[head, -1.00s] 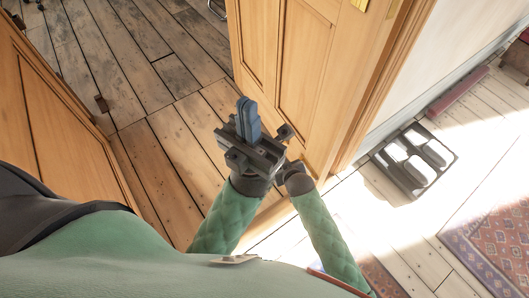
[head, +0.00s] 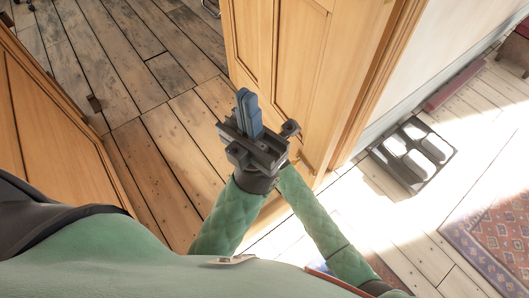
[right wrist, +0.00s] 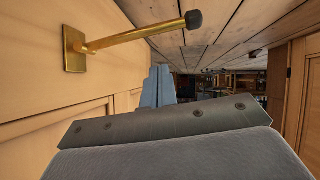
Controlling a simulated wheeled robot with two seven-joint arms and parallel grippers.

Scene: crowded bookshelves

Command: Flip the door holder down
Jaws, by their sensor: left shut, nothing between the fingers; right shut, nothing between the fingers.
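The brass door holder (right wrist: 135,36) shows in the right wrist view: a plate fixed to the wooden door (right wrist: 40,100) and a rod standing out from it, ending in a black rubber tip. Whether the rod touches the floor I cannot tell.
Floorboards (head: 165,130) are clear left of the door. A wooden panel (head: 60,130) stands at the left. Right of the door are a wall, a dark tray with pale shapes (head: 412,155) and a patterned rug (head: 500,235). In the right wrist view, floorboards appear at the top.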

